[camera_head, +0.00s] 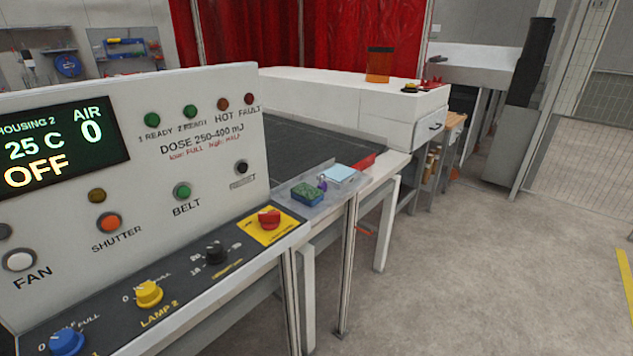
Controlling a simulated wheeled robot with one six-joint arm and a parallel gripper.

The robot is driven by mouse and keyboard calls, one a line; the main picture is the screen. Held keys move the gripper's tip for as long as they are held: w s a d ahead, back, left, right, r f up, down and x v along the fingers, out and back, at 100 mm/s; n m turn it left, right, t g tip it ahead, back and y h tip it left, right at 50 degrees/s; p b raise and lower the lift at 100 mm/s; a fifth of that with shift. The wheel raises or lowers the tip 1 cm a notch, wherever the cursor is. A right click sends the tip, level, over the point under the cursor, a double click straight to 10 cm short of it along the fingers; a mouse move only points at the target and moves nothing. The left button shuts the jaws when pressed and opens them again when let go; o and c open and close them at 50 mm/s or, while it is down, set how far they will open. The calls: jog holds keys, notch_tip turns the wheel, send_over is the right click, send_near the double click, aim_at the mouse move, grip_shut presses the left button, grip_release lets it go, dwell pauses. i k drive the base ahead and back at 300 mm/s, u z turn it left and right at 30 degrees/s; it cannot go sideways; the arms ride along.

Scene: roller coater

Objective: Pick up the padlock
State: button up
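A small purple item (322,183), which looks like the padlock, lies on a grey tray-like ledge (287,188) beyond the right end of the control panel. It is too small to make out its shackle or how it lies. It sits between a green sponge-like block (307,195) and a pale blue pad or stack (340,176). My gripper is not in view.
The control panel (215,120) with knobs and a red emergency button (269,218) stands at the front left. A dark conveyor belt (305,148) runs behind the ledge. A red block (362,162) is near the ledge's far end. Concrete floor (490,270) is clear at right.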

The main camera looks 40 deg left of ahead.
aim_at(323, 186)
jog(key=u, duration=0.65)
jog(key=i, duration=0.75)
jog(key=u, duration=0.9)
